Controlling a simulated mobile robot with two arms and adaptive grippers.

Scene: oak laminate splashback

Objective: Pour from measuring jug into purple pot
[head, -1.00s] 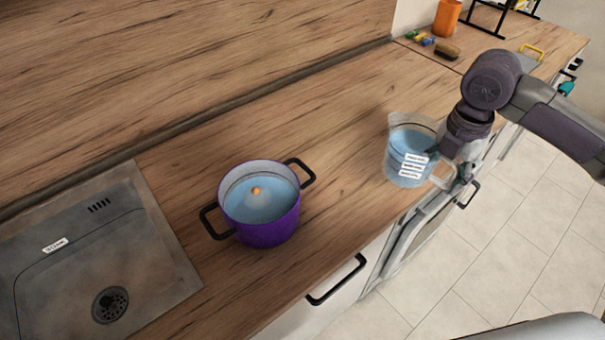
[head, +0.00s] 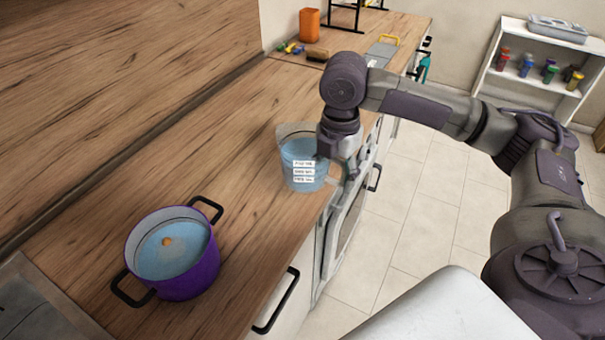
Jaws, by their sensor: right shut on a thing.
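The measuring jug (head: 303,166) is clear, with white labels and blue liquid in it. It is upright near the front edge of the counter. My right gripper (head: 338,165) is shut on the jug's right side, where the handle is; the fingers are partly hidden. I cannot tell whether the jug's base touches the counter. The purple pot (head: 193,276) stands on the counter at the lower left, with two black handles. It holds blue liquid with a small orange thing in it. The jug and the pot are apart. My left gripper is not in view.
Bare wooden counter (head: 237,185) lies between pot and jug. The sink (head: 30,310) is at the lower left. An orange cup (head: 310,25), a brush and small coloured items stand at the far end. A white shelf (head: 535,75) with jars is at the back right.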

